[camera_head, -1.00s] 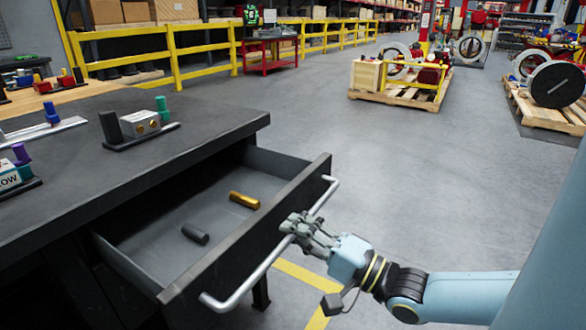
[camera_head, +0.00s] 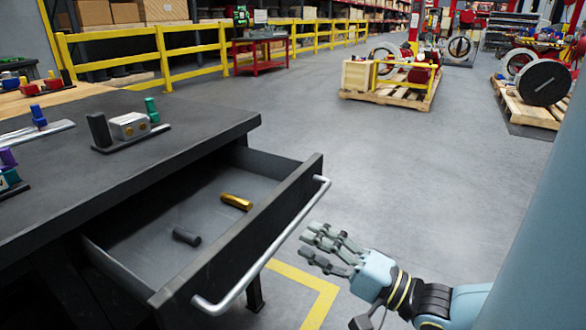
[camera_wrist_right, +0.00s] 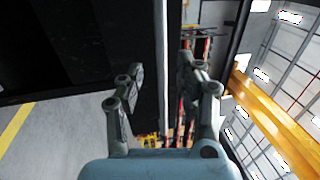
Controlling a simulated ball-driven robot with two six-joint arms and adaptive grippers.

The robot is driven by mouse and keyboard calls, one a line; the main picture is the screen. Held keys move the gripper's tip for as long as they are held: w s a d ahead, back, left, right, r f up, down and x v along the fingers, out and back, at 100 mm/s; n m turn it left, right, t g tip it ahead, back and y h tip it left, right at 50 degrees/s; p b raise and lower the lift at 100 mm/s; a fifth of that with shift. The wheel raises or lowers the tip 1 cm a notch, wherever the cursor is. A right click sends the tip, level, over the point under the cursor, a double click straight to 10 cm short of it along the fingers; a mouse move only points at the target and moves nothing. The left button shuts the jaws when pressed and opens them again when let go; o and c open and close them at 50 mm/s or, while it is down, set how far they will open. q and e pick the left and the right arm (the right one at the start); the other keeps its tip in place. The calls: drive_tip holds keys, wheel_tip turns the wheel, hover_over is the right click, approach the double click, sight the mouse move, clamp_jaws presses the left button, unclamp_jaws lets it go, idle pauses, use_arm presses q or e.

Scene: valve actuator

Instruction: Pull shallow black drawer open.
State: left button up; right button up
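The shallow black drawer (camera_head: 236,245) stands pulled out from under the dark workbench. A brass cylinder (camera_head: 237,202) and a dark grey cylinder (camera_head: 187,236) lie inside it. Its long silver handle (camera_head: 270,257) runs along the front. My right gripper (camera_head: 312,249) is open and empty, just right of the handle and apart from it. In the right wrist view, the spread fingers (camera_wrist_right: 158,85) show the drawer's dark front (camera_wrist_right: 110,45) and the pale handle bar (camera_wrist_right: 161,60) beyond them. My left gripper is not in view.
The workbench top (camera_head: 190,140) carries a dark stand with a metal block (camera_head: 129,125) and several coloured fittings. A wooden pallet (camera_head: 390,98) with equipment stands far off. The floor right of the drawer is clear. Yellow railings (camera_head: 200,50) run along the back.

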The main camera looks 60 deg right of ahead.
drive_tip(key=v, duration=0.6)
drive_tip(key=shift+s, duration=0.2)
